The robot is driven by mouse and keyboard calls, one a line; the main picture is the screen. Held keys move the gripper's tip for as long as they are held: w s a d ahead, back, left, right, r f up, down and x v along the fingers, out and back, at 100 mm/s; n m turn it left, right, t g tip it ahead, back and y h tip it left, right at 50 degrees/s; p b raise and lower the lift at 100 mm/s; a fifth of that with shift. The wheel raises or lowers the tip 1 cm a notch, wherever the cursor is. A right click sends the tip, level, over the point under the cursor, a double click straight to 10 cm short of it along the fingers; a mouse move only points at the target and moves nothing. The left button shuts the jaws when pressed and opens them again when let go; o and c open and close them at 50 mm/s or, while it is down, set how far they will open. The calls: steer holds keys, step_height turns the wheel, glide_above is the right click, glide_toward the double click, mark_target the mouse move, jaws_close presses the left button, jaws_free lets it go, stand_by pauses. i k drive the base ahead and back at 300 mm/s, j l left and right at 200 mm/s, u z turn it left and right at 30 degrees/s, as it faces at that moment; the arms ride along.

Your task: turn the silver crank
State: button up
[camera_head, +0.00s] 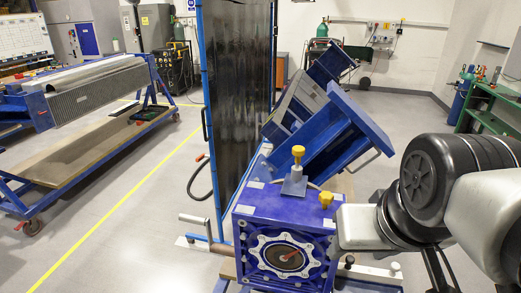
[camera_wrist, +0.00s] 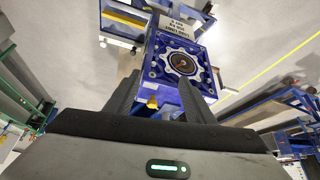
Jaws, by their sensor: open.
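A blue gearbox-like box (camera_head: 240,240) stands at the lower middle of the head view. A silver scalloped ring (camera_head: 266,246) with a dark centre and a red pointer is on its front face. It also shows in the wrist view (camera_wrist: 169,52), beyond the fingers. A silver T-shaped handle (camera_head: 197,219) sticks out low at the box's left; I cannot tell which of these is the crank. My gripper (camera_wrist: 160,82) is open and empty, its two dark fingers pointing toward the box. In the head view its fingertips are hidden from sight.
Yellow knobs (camera_head: 298,152) stand on top of the box. A tilted blue frame (camera_head: 325,140) and a tall dark panel (camera_head: 237,100) rise behind it. A blue trolley (camera_head: 90,150) stands at the left. Floor (camera_head: 120,225) is clear between trolley and box.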

mark_target(221, 249)
steer(key=j+z, duration=0.35)
steer(key=j, duration=2.15)
